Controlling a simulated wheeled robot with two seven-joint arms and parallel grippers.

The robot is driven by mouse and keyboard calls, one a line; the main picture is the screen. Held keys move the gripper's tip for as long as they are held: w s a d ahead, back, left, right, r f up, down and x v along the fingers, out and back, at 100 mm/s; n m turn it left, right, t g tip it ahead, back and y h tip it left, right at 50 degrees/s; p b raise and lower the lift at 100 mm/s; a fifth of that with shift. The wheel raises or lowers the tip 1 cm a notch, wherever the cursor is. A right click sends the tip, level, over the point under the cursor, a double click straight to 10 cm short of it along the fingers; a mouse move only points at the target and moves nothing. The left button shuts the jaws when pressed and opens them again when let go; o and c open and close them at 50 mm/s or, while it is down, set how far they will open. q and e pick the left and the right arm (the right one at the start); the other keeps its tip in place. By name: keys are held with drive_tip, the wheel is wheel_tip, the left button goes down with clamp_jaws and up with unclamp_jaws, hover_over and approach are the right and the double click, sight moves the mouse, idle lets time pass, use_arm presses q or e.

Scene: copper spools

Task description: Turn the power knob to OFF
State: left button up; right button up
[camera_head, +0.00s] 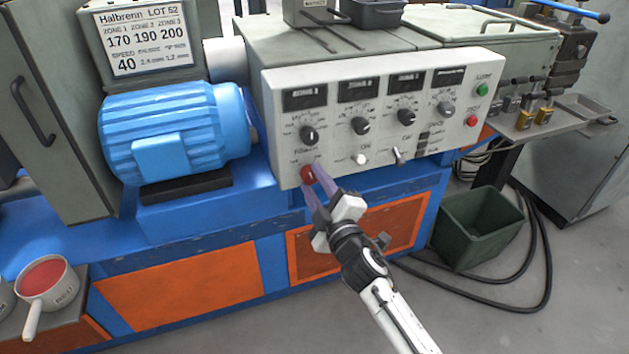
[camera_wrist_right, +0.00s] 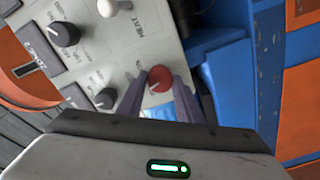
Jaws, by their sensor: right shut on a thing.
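The red power knob (camera_head: 308,174) is at the lower left of the white control panel (camera_head: 441,128). My right gripper (camera_head: 313,176) reaches up to it from below, with its two purple-grey fingers on either side of the knob, shut on it. In the right wrist view the red knob (camera_wrist_right: 159,78) sits between the fingertips (camera_wrist_right: 158,88). The ON and OFF lettering beside the knob is too small or covered to read. My left gripper is not in view.
Black zone knobs (camera_head: 309,134), a white knob (camera_head: 359,159) and a toggle switch (camera_head: 398,155) are near on the same panel. A blue motor (camera_head: 175,128) stands to the left. A green bin (camera_head: 478,228) and black cables (camera_head: 540,255) lie on the floor at right.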

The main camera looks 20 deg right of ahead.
drive_tip(key=n, duration=0.5)
drive_tip(key=shift+f+n, duration=0.1)
drive_tip(key=shift+n, duration=0.3)
idle(0.4)
drive_tip(key=o, duration=1)
drive_tip(key=shift+o, duration=0.2)
drive_tip(key=s, duration=1)
drive_tip(key=shift+s+d+p, duration=0.2)
drive_tip(key=shift+p, duration=0.25)
